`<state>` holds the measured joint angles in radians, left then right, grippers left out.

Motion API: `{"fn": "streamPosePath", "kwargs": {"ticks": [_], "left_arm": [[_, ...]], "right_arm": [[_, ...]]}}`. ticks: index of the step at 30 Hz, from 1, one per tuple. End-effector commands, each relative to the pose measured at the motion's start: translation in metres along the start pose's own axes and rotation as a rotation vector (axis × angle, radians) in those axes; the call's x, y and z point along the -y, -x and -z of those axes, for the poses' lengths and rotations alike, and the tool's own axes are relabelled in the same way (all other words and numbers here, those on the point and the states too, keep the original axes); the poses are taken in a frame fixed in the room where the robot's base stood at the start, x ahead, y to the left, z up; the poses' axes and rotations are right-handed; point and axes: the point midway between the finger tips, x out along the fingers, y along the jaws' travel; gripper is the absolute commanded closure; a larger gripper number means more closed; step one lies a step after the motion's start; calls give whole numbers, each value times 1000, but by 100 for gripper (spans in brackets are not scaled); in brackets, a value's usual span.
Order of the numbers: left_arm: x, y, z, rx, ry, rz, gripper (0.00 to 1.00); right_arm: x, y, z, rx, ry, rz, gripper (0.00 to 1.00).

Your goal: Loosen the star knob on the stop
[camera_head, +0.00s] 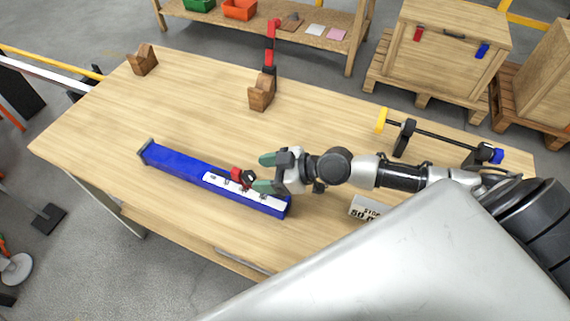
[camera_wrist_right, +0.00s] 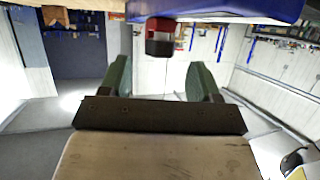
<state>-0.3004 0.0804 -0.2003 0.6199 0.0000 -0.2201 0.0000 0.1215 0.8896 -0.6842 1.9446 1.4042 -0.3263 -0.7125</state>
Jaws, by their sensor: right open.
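A long blue rail (camera_head: 185,167) with a white scale strip (camera_head: 215,181) lies across the table; its side also shows along the top of the right wrist view (camera_wrist_right: 220,8). The red stop (camera_head: 236,172) sits on the rail, with a dark knob (camera_head: 248,178) on its side facing my right gripper (camera_head: 264,173). In the right wrist view the red stop (camera_wrist_right: 160,24) and its dark end (camera_wrist_right: 160,47) appear ahead, between the line of the two green fingers (camera_wrist_right: 162,78). These fingers are wide apart and empty. My left gripper is not in view.
A white card (camera_head: 365,208) with black print stands right of the rail. A bar clamp (camera_head: 440,137) lies at the right. The table's middle (camera_head: 190,110) is clear.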

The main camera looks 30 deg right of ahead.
Motion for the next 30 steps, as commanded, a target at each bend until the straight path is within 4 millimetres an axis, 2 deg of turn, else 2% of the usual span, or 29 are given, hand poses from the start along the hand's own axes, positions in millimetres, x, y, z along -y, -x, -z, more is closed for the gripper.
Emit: {"fn": "streamPosePath", "kwargs": {"ticks": [1,6,12,18,30], "left_arm": [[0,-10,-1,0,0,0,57],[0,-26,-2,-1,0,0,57],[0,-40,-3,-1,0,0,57],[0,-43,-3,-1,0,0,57],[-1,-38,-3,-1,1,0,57]], "right_arm": [[0,10,-7,6,4,0,37],[0,41,-7,6,3,1,37],[0,63,-5,4,0,0,37],[0,72,-1,2,0,1,37],[-2,72,1,5,-4,-11,37]]}}
